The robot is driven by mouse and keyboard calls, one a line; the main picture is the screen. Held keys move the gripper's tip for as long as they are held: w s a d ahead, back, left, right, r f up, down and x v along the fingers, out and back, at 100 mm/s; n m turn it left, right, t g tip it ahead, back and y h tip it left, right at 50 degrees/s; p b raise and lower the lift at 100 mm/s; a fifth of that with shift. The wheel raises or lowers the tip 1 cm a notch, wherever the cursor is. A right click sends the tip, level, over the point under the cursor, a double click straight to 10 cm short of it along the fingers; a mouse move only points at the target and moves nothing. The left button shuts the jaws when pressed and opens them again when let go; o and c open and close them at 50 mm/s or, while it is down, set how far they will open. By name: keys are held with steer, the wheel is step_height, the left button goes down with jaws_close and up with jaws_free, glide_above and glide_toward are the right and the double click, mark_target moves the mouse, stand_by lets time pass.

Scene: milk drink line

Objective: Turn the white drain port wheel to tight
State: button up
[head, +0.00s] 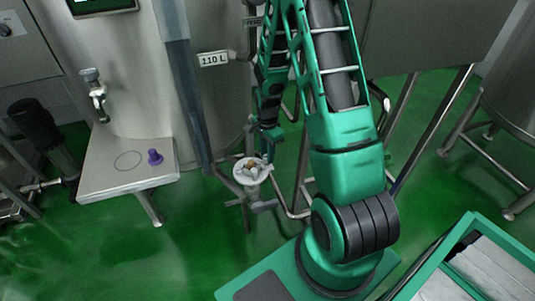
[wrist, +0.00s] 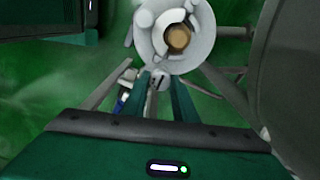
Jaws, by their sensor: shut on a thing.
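The white drain port wheel (head: 246,174) sits low in front of the steel tank in the head view, with a brown-gold centre. In the wrist view the wheel (wrist: 198,45) is at the top, round and white with knobs on it and a round brass-coloured hub. My gripper (head: 266,153) is at its upper right edge in the head view. In the wrist view my gripper (wrist: 160,79) has its two green fingers on either side of a small white part with a dark mark at the wheel's near edge. It is shut on the wheel; the exact contact is hard to see.
A steel shelf (head: 105,176) with a purple knob-like piece (head: 155,157) is at left, below a tap (head: 95,95). A "110 L" label (head: 213,59) is on the tank. Pipes and steel legs surround the wheel. A green-rimmed bin (head: 463,232) is at lower right.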

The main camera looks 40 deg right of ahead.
steer(key=shift+s+d+m, duration=0.1)
steer(key=shift+d+m, duration=0.2)
steer(key=shift+m, duration=0.1)
steer(key=o, duration=1)
steer(key=shift+o, duration=0.2)
steer(key=shift+a, duration=0.1)
steer(key=shift+a, duration=0.1)
step_height(320, 180, up, 11)
steer(key=shift+f, duration=0.15)
